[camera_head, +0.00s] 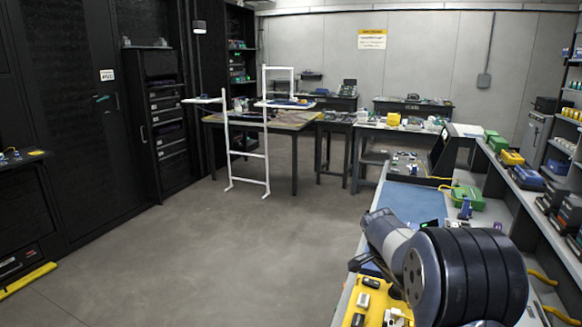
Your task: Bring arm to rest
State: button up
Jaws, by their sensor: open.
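My arm reaches in from the lower right corner of the head view, over the near end of the right-hand workbench. A large dark joint and a grey link of it show. I see nothing held.
The workbench carries a blue mat (408,203), a yellow tray (377,300) with small parts, and a green box (467,197). Shelves with instruments line the right. A white ladder-like frame (247,155) stands mid-room. The grey floor (200,250) at left is clear.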

jog(key=n, duration=0.2)
jog(key=n+t+y+p, duration=0.1)
jog(key=n, duration=0.2)
jog(key=shift+s+d+t, duration=0.15)
jog(key=shift+s+t, duration=0.05)
jog(key=shift+t, duration=0.1)
jog(key=shift+s+d+n+t+y+p, duration=0.1)
jog(key=shift+n+t+y+p, duration=0.2)
jog(key=shift+n, duration=0.75)
jog(key=shift+d+n+t+y+p, duration=0.15)
jog(key=shift+n+y, duration=0.25)
jog(key=shift+n, duration=0.65)
jog(key=shift+v, duration=0.85)
jog(key=shift+a, duration=0.1)
jog(key=shift+r, duration=0.1)
